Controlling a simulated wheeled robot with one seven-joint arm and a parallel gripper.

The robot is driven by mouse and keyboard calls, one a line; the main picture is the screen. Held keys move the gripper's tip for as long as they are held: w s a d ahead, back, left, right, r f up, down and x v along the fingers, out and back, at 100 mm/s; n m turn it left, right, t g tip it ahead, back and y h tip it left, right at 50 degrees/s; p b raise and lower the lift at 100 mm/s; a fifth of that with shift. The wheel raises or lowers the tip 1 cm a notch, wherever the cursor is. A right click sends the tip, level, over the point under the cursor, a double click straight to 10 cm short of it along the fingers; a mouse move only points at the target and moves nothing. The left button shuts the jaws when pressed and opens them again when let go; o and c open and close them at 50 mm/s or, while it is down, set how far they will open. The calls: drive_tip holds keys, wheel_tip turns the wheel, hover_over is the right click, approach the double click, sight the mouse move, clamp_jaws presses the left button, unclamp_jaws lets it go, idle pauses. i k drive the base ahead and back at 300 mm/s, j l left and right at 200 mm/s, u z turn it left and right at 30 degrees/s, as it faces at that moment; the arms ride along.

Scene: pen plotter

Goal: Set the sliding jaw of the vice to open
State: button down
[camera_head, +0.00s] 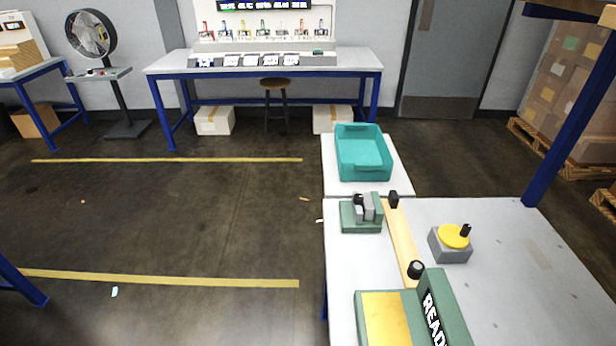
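A small vice (361,222) with a green base stands near the left edge of the grey-white worktable. Upright grey jaw pieces (369,207) sit close together on its base, with a small black knob (358,199) at their left. The view is too small to tell which piece slides or how wide the gap is. My gripper is not in view, and nothing is seen touching the vice.
A teal bin (363,153) stands behind the vice. A wooden strip (402,236) with black knobs runs along its right. A grey block with a yellow disc (454,236) lies further right. The table's right side is mostly clear.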

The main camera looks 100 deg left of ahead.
sight(357, 201)
drive_tip(key=u, duration=2.15)
drive_tip(key=i+u, duration=0.2)
drive_tip(key=u, duration=0.15)
drive_tip(key=i+l+u, duration=0.1)
drive_tip(key=i+u, duration=0.25)
drive_tip(key=i+l+u, duration=0.1)
drive_tip(key=u, duration=0.25)
